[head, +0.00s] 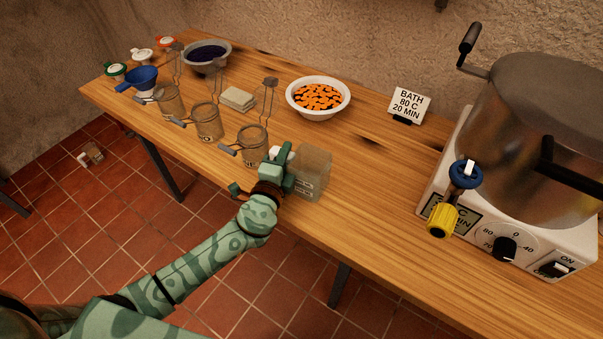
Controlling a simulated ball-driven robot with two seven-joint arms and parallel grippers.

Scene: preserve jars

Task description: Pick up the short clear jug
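The short clear jug (315,168) stands upright near the front edge of the wooden table, with markings low on its side. My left gripper (281,158) is at the jug's left side, at about the height of its upper half. The gripper covers the jug's left side and any handle there. I cannot tell whether the fingers touch the jug, or whether they are open or shut. My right gripper is out of view.
Three open clip-top jars (207,122) stand left of the jug on the table (380,190). Behind are folded cloths (238,99), a bowl of orange pieces (318,97) and a dark-filled bowl (207,54). A large pot (545,130) on a heater stands right. Table between jug and heater is clear.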

